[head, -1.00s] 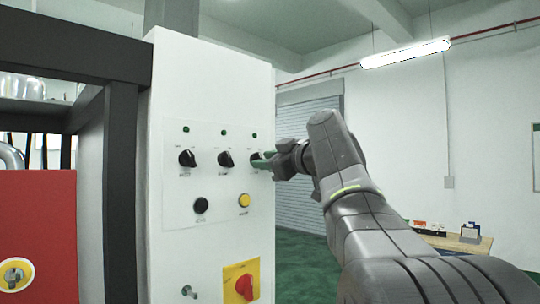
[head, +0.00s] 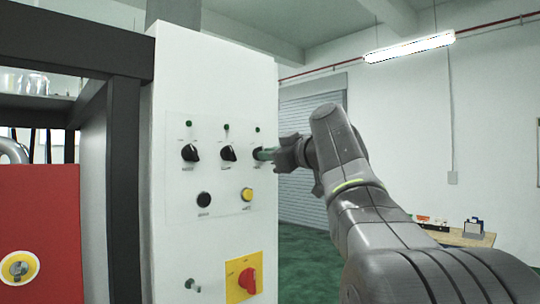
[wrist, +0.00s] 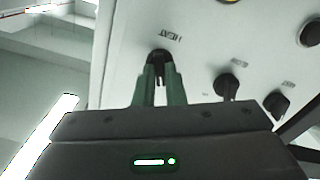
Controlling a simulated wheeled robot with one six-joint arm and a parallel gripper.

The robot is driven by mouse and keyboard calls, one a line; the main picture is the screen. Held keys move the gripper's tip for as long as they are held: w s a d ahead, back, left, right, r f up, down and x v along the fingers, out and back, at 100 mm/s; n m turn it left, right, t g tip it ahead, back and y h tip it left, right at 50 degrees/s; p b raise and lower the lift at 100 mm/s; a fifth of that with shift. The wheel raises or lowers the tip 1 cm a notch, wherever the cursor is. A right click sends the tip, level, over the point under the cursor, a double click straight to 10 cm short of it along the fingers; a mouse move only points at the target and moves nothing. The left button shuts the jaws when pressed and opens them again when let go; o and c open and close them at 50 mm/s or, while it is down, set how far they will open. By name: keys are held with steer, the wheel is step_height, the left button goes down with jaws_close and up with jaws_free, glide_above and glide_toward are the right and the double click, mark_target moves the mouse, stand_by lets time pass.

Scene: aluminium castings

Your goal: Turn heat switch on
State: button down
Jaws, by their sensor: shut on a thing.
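The heat switch is a black rotary knob (wrist: 160,58) on the white control panel, with a label reading HEAT beside it in the wrist view. In the head view it is the rightmost of the three upper knobs, largely hidden by my fingers. My gripper (head: 264,154) reaches it from the right. In the wrist view the two green fingers of my gripper (wrist: 160,75) are shut on the knob, one on each side. The knob's exact pointer direction is hard to tell.
Two more black knobs (head: 190,153) (head: 228,153) sit to the left in the same row, with small green lamps above. Below are a black button (head: 204,199), a yellow button (head: 247,194) and a red rotary switch (head: 247,281) on a yellow plate. A dark frame stands left.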

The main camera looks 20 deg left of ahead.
steer(key=m+p, duration=0.1)
steer(key=m, duration=0.9)
steer(key=shift+m, duration=0.3)
stand_by(0.5)
steer(key=c, duration=1.5)
jaws_free()
steer(key=shift+d, duration=0.1)
steer(key=b+v, duration=0.4)
steer(key=v, duration=0.9)
steer(key=shift+s+d, duration=0.2)
steer(key=shift+d, duration=0.15)
steer(key=shift+a+f, duration=0.1)
